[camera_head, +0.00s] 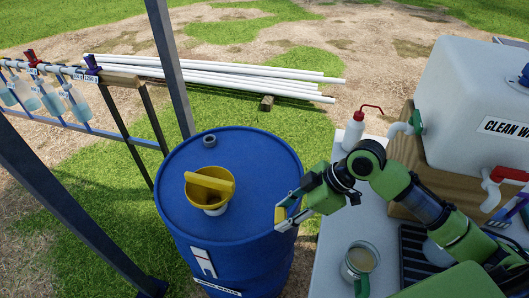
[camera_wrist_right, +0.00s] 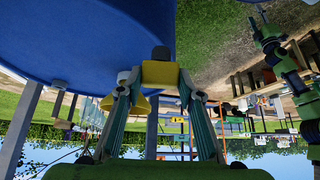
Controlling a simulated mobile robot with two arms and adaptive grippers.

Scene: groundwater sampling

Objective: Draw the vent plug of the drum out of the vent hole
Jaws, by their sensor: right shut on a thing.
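The blue drum (camera_head: 265,165) stands upright left of the table. My right gripper (camera_head: 283,216) is over the right edge of its top, shut on the yellow vent plug (camera_head: 280,215). In the right wrist view, which is upside down, the plug shows as a yellow block (camera_wrist_right: 160,73) between the fingertips, with a dark round end (camera_wrist_right: 160,52) sticking out. No hole shows around that end. A small grey ring (camera_head: 209,141) with a dark middle sits on the drum's far side. A green and black arm shows at the right wrist view's right; its gripper is unclear.
A yellow funnel (camera_head: 206,187) stands in the drum top, left of my right gripper. The table (camera_head: 325,245) at right carries a jar (camera_head: 360,262), a wash bottle (camera_head: 354,130) and a water tank (camera_head: 470,85). Grey posts (camera_head: 170,65) stand at left.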

